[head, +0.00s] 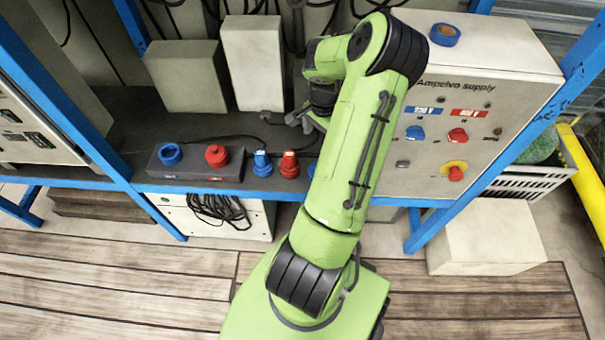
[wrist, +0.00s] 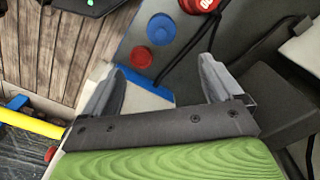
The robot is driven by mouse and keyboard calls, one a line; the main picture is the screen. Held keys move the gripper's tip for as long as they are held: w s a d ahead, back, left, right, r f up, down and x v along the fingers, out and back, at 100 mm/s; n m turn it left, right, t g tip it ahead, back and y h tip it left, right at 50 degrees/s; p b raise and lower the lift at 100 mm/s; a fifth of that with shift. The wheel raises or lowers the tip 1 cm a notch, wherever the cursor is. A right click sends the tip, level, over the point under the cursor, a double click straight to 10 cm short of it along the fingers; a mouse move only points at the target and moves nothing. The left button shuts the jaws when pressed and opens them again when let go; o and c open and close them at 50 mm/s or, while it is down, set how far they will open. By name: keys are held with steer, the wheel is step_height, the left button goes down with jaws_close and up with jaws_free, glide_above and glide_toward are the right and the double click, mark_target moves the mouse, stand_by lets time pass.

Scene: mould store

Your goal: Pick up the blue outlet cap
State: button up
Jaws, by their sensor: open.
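The blue outlet cap (wrist: 161,29) is a small round disc lying on the grey shelf in the wrist view, beyond my open fingertips and apart from them. A red cap (wrist: 141,57) lies close beside it, nearer to my gripper. In the head view a sliver of blue (head: 312,169), which seems to be the blue cap, shows right of the red plug; my arm hides the rest. My gripper (wrist: 162,78) is open with nothing between its fingers. In the head view it is above the shelf (head: 305,120), partly hidden by my arm.
A red plug (head: 290,164) and blue plug (head: 263,163) stand left of the caps, beside a grey outlet block (head: 200,172). A dark cable (wrist: 190,48) runs near the caps.

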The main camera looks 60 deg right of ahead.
step_height(320, 180, down, 11)
steer(key=b, duration=0.3)
steer(key=shift+w, duration=0.1)
step_height(320, 180, down, 5)
steer(key=b, duration=0.2)
steer(key=shift+b, duration=0.35)
steer(key=shift+r, duration=0.1)
steer(key=c, duration=1.1)
